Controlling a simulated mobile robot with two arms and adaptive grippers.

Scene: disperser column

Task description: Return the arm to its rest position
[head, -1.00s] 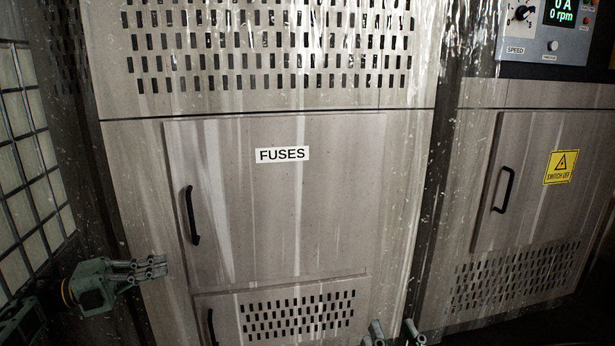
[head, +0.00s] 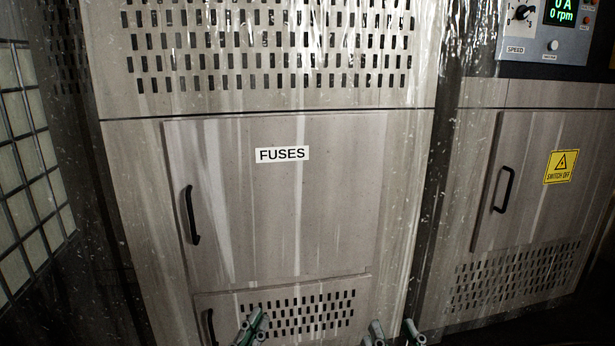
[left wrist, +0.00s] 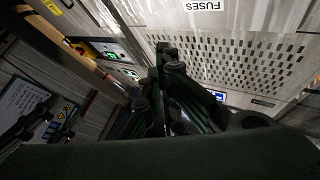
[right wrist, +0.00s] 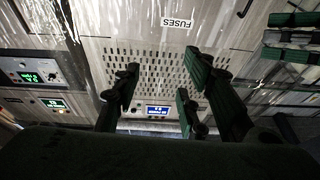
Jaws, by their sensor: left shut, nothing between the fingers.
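My left gripper (head: 252,324) shows at the bottom edge of the head view, in front of the lower vented panel. Its dark green fingers are together and empty; they also fill the middle of the left wrist view (left wrist: 170,78). My right gripper (head: 393,331) is at the bottom edge, right of the left one. Its fingers stand apart with nothing between them, as the right wrist view (right wrist: 165,95) also shows. Both arms are mostly below the head view's edge.
A grey cabinet with a shut FUSES door (head: 285,210) and black handle (head: 192,215) stands ahead. A second cabinet door (head: 520,190) with a yellow SWITCH OFF sign (head: 560,166) is at right. A tiled grid panel (head: 30,170) is at left.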

